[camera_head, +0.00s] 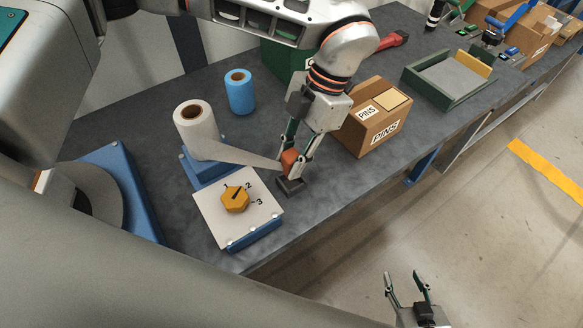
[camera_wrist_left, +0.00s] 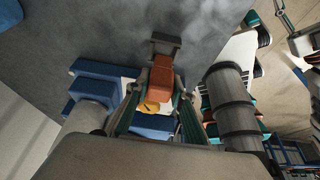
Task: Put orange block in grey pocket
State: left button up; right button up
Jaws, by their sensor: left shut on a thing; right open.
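The orange block (camera_head: 289,161) is between the fingertips of my left gripper (camera_head: 294,158), which is shut on it. The dark grey pocket (camera_head: 291,187) sits on the bench right below the block. The block's lower end is close to the pocket's top; I cannot tell whether it touches or has entered. In the left wrist view the block (camera_wrist_left: 162,72) lies between the fingers (camera_wrist_left: 160,90), with the pocket (camera_wrist_left: 166,41) just beyond its far end. The pocket's opening is hidden. My right gripper (camera_head: 409,288) is open and empty, low over the floor side.
A dial box with an orange knob (camera_head: 235,199) stands left of the pocket. A white roll (camera_head: 194,122), a blue roll (camera_head: 239,91) and a PINS carton (camera_head: 371,118) stand around the arm. A green tray (camera_head: 449,79) is farther right. The bench edge runs close in front.

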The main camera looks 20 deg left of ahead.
pick_arm(q)
jog(key=shift+f, duration=1.9)
jog(key=shift+f, duration=0.1)
jog(key=o, duration=1.1)
jog(key=v, duration=1.2)
